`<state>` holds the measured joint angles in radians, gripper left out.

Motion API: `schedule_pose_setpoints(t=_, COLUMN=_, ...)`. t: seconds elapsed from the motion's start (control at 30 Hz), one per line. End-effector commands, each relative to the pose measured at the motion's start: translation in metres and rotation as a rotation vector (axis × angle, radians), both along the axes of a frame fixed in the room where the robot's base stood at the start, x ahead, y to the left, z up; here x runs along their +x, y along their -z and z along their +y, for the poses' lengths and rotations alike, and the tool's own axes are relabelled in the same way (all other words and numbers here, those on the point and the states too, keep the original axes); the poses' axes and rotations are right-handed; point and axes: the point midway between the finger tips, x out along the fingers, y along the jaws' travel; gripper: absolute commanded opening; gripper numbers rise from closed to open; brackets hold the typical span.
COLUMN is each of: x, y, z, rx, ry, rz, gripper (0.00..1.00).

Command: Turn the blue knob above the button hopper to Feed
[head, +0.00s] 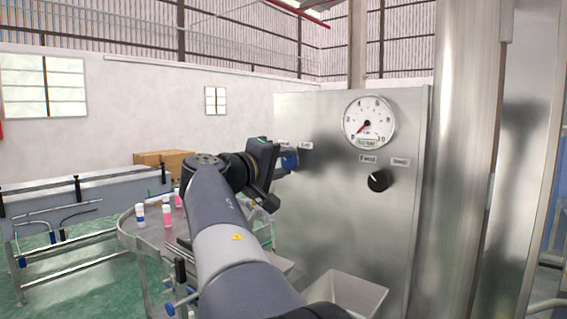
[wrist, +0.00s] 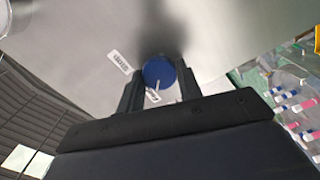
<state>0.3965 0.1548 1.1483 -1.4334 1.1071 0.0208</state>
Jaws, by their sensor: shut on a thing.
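The blue knob (head: 290,160) sits on the steel panel at the left of the gauge, partly hidden by my gripper (head: 278,172). In the wrist view the blue knob (wrist: 158,74) is between the two fingers of my gripper (wrist: 158,88), which is shut on it. A pale pointer line shows on the knob's face. A small label (head: 305,146) is beside the knob at its upper right; another is partly hidden by the arm. The button hopper cannot be made out with certainty.
A black knob (head: 378,181) and a round gauge (head: 369,122) are on the same panel to the right. An open steel bin (head: 352,292) is below. A round table (head: 150,237) with white and pink bottles stands at the left. A conveyor (head: 90,190) is behind it.

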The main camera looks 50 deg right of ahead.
Motion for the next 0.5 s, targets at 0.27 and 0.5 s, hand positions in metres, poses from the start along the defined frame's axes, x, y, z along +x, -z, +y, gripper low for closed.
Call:
schedule_pose_setpoints(t=0.27, x=0.0002, y=0.0002, z=0.0, rx=0.0, ry=0.0, rz=0.001, gripper=0.52)
schedule_pose_setpoints(t=0.5, x=0.0001, y=0.0002, z=0.0, rx=0.0, ry=0.0, rz=0.0, gripper=0.55)
